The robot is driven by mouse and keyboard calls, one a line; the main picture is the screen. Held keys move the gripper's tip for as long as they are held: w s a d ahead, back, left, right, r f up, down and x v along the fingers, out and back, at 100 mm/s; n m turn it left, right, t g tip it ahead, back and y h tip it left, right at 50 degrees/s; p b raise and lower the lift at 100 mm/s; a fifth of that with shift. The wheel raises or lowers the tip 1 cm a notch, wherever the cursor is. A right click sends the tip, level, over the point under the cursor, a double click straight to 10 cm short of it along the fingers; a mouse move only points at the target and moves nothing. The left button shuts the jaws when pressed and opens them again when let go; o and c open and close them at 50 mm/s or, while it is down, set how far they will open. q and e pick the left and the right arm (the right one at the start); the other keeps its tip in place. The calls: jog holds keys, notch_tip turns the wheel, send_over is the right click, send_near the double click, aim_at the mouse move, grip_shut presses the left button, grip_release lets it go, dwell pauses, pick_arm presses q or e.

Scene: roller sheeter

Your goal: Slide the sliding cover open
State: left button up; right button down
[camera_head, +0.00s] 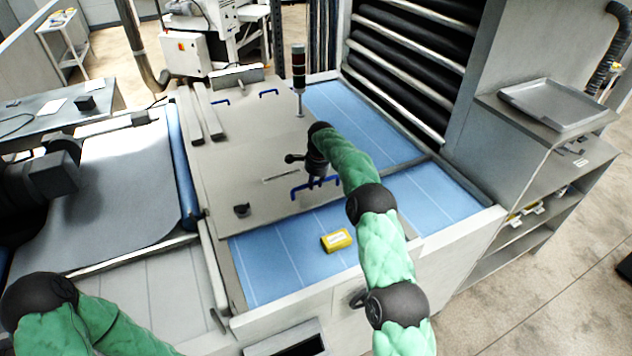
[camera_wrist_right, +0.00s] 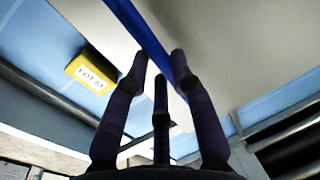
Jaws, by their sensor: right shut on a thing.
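The sliding cover (camera_head: 235,150) is a flat grey panel lying over a blue bed (camera_head: 265,270); its pale surface also fills the upper right of the right wrist view (camera_wrist_right: 250,45). Its front blue handle (camera_head: 299,190) is near the panel's front right edge. My right gripper (camera_head: 317,178) is shut on this handle, partly hiding it. In the right wrist view, the fingers (camera_wrist_right: 157,72) close around the blue bar (camera_wrist_right: 150,42). Part of my left arm shows at the lower left, but its gripper is not in view.
A yellow labelled block (camera_head: 336,240) lies on the blue bed in front of the cover. A red-and-black signal post (camera_head: 299,70) stands at the cover's back right. Two more blue handles (camera_head: 269,93) are at the back. A shelf unit (camera_head: 540,125) stands at right.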

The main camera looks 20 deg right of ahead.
jog(key=c, duration=1)
grip_release()
jog(key=shift+c, duration=0.2)
jog(key=shift+r, duration=0.1)
notch_tip(320, 180, up, 12)
jog(key=s, duration=0.2)
jog(key=shift+s+d+f, duration=0.15)
jog(key=shift+f, duration=0.05)
jog(key=shift+f, duration=0.1)
